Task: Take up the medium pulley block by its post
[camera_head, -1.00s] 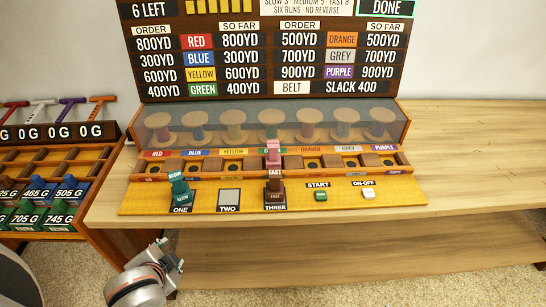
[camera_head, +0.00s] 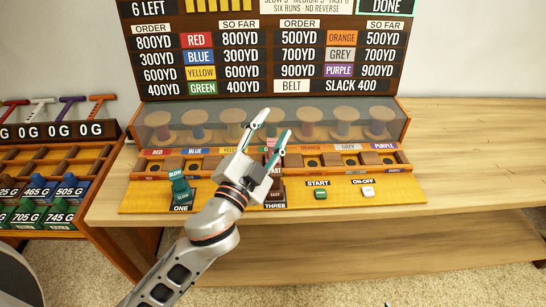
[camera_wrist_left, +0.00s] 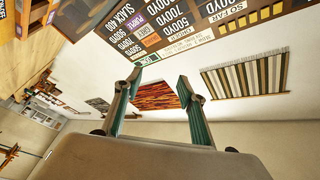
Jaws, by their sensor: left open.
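My left gripper (camera_head: 275,126) is open and empty, in front of the spool case and above the panel, its fingers pointing up and away. Both fingers also show in the left wrist view (camera_wrist_left: 158,77), with nothing between them. A green block marked SLOW (camera_head: 180,190) stands at place ONE. Place TWO is hidden behind my left arm. I can read no block marked medium, so I cannot tell where the medium pulley block is.
The wooden bench (camera_head: 470,150) is clear to the right. A spool case (camera_head: 370,122) and an order board (camera_head: 270,50) stand behind the panel (camera_head: 400,193). A rack of weights (camera_head: 45,190) stands at the left.

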